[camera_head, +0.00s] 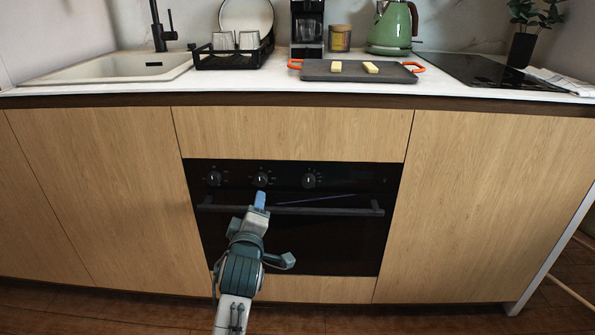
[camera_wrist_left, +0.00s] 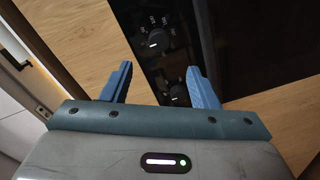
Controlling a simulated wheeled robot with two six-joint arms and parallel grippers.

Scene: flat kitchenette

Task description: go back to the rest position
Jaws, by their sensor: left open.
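My left gripper (camera_head: 260,200) is in front of the black oven (camera_head: 330,240), near its middle knob (camera_head: 261,179) and the door handle (camera_head: 345,211). In the left wrist view the two blue fingers of my left gripper (camera_wrist_left: 160,75) stand apart with nothing between them. An oven knob (camera_wrist_left: 158,40) shows beyond the fingertips, and another knob (camera_wrist_left: 178,94) shows between the fingers. Whether the fingers touch the oven front cannot be told. My right gripper is not in view.
Wooden cabinet fronts (camera_head: 490,200) flank the oven. The white counter (camera_head: 140,90) above holds a dish rack (camera_head: 232,60), a dark tray (camera_head: 352,75) with orange handles and two pale blocks, and a green kettle (camera_head: 391,28). Wooden floor (camera_head: 400,320) shows below.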

